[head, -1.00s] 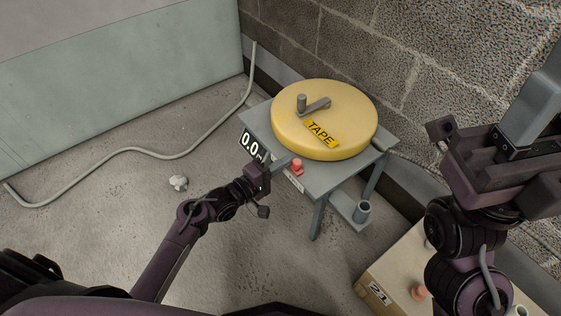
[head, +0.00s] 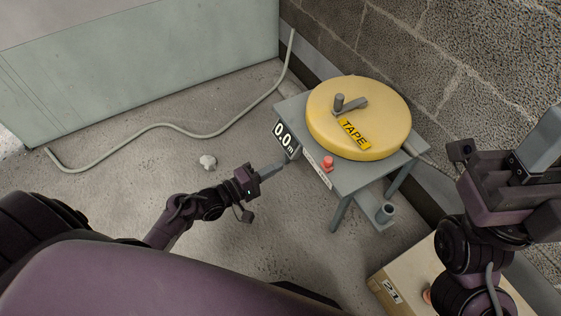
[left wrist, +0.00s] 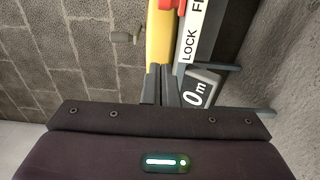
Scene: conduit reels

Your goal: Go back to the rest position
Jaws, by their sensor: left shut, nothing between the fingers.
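My left gripper (head: 273,171) is shut and empty. It is just left of the grey table's front edge, apart from the red knob (head: 327,163). In the left wrist view its two fingers (left wrist: 161,88) sit close together, in front of the yellow reel's edge (left wrist: 158,45) and the LOCK label (left wrist: 189,45). My right gripper (head: 535,150) is at the right edge of the head view, above the cardboard box. Its fingers do not show clearly enough to tell their opening.
A yellow TAPE reel (head: 385,115) with a crank lies on the grey table (head: 345,178). Its display (head: 285,139) reads 0.0 m. A box marked 21 (head: 405,275) stands lower right. A grey conduit (head: 180,128) and a pale lump (head: 208,162) lie on otherwise open floor.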

